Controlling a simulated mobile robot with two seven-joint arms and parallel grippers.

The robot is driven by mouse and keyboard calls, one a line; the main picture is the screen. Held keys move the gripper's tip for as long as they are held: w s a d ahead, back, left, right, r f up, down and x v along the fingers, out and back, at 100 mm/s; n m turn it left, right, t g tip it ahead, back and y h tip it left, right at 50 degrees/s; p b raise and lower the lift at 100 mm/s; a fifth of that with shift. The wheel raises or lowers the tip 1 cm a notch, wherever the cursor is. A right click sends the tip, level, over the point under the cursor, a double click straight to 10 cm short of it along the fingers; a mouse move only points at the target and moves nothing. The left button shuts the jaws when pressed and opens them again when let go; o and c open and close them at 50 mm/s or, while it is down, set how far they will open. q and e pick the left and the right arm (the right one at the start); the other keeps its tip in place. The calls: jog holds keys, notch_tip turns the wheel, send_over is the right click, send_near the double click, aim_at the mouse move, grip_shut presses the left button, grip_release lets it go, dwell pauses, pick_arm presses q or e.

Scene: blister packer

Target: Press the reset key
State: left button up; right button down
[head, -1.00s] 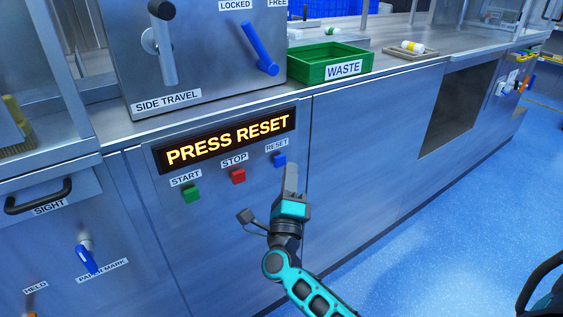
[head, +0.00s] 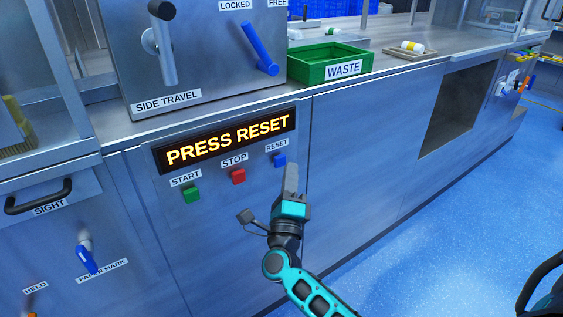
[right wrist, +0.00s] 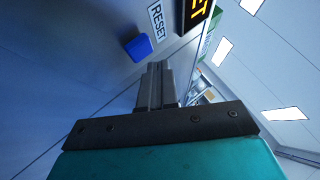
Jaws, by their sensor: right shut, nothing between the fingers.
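The blue reset key (head: 279,160) sits on the steel front panel, under the RESET label (head: 276,145). In the right wrist view the key (right wrist: 138,47) shows just beyond and to the left of the fingertips, uncovered. My right gripper (head: 291,168) is shut and empty, its fingertips just below and right of the key in the head view. In the right wrist view the closed fingers (right wrist: 156,70) look apart from the key. The lit display (head: 228,140) reads PRESS RESET. My left gripper is not in view.
The red stop key (head: 238,176) and green start key (head: 191,194) sit left of the reset key. A green waste bin (head: 313,71) stands on the counter above. Levers (head: 262,50) rise at upper left. The panel right of the gripper is bare.

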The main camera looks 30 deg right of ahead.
jog(key=shift+w, duration=0.2)
dwell(0.4)
jog(key=shift+w, duration=0.25)
jog(key=shift+w+a+b, duration=0.1)
jog(key=shift+w+b, duration=0.4)
dwell(0.6)
jog(key=shift+s, duration=0.15)
jog(key=shift+s+p, duration=0.4)
jog(key=shift+s, duration=0.4)
jog(key=s, duration=0.1)
jog(key=s+p, duration=0.1)
jog(key=s, duration=0.1)
jog(key=s+p, duration=0.1)
jog(key=s, duration=0.1)
jog(key=shift+d, duration=0.3)
